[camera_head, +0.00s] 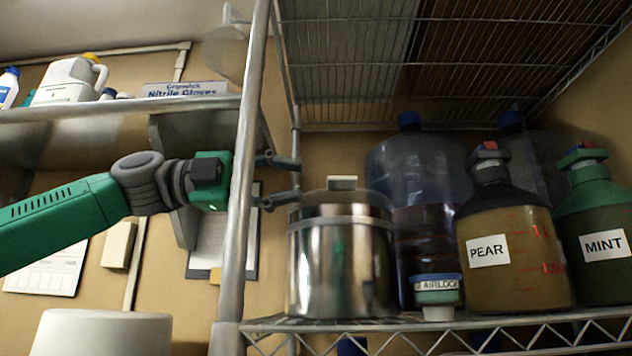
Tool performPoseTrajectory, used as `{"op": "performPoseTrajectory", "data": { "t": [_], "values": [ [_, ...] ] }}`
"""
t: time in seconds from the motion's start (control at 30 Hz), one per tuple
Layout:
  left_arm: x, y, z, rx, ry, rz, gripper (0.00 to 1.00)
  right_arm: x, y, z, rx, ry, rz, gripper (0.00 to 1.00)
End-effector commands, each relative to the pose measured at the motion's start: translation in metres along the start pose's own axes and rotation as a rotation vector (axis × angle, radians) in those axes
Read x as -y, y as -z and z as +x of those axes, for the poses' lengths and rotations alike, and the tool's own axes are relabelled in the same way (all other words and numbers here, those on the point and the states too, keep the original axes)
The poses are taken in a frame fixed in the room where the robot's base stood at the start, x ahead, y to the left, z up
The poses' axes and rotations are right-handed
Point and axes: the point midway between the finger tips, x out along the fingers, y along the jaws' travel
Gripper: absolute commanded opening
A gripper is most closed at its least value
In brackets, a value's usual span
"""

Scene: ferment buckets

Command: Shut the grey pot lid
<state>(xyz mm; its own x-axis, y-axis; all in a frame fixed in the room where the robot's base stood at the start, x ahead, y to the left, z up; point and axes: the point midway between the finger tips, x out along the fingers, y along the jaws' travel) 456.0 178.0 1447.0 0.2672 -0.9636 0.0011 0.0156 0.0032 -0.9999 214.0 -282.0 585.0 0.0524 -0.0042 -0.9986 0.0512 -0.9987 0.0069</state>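A shiny metal pot (340,268) stands upright on the wire shelf, right of the shelf post. Its grey lid (345,205) is at the top of the pot, with a pale block-like handle (342,183) on it. I cannot tell from this low angle whether the lid sits flush or is partly raised. My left gripper (284,180) is open, its two dark fingers apart, one above the other. They point right, just left of the lid, with nothing visible between them. The post hides part of the gripper. My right gripper is not in view.
The metal post (243,170) stands close to my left gripper. Right of the pot are a large clear carboy (410,165), an airlock tub (437,290), a PEAR jug (512,255) and a MINT jug (600,220). A wire shelf (370,55) hangs above.

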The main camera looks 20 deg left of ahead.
Motion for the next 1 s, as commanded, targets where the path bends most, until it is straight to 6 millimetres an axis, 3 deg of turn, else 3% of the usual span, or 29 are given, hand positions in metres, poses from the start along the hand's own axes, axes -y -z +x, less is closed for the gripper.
{"op": "performPoseTrajectory", "data": {
  "t": [0.1, 0.33, 0.73, 0.77, 0.83, 1.0],
  "values": [
    [0.001, -0.001, -0.029, 0.003, 0.005, 0.001, 0.26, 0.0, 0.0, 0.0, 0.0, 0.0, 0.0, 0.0],
    [0.0, -0.001, -0.065, 0.002, 0.004, 0.001, 0.26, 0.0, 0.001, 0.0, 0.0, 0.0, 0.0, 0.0],
    [0.0, 0.0, -0.074, 0.001, 0.0, 0.002, 0.26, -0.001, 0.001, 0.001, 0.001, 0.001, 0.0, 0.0],
    [0.0, 0.0, -0.074, 0.001, 0.001, 0.002, 0.22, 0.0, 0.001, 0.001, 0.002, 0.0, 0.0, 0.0],
    [0.001, -0.001, -0.075, 0.001, 0.0, -0.005, 0.0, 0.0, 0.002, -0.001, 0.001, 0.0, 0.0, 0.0],
    [0.016, -0.001, -0.074, 0.007, -0.023, -0.143, 0.0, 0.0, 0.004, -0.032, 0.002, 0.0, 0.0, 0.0]
  ]
}}
